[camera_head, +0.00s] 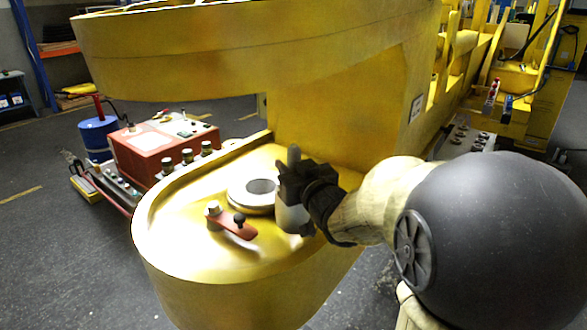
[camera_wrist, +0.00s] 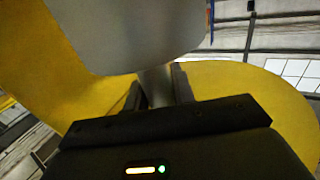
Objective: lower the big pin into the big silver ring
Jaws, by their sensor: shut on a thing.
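The big silver ring (camera_head: 254,194) lies flat on the lower yellow plate of the boom, with its dark hole facing up. My gripper (camera_head: 291,178) is shut on the big pin (camera_head: 292,216), a grey cylinder with a narrower top. The pin stands roughly upright just right of the ring, apart from its hole. Its lower end is close to the plate; I cannot tell if it touches. In the wrist view the gripper (camera_wrist: 158,92) holds the pin's narrow neck (camera_wrist: 157,86), and the wide grey body (camera_wrist: 130,35) fills the upper middle.
The upper yellow boom arm (camera_head: 250,55) overhangs the plate, with a yellow wall behind. A red box (camera_head: 165,145) stands on the left.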

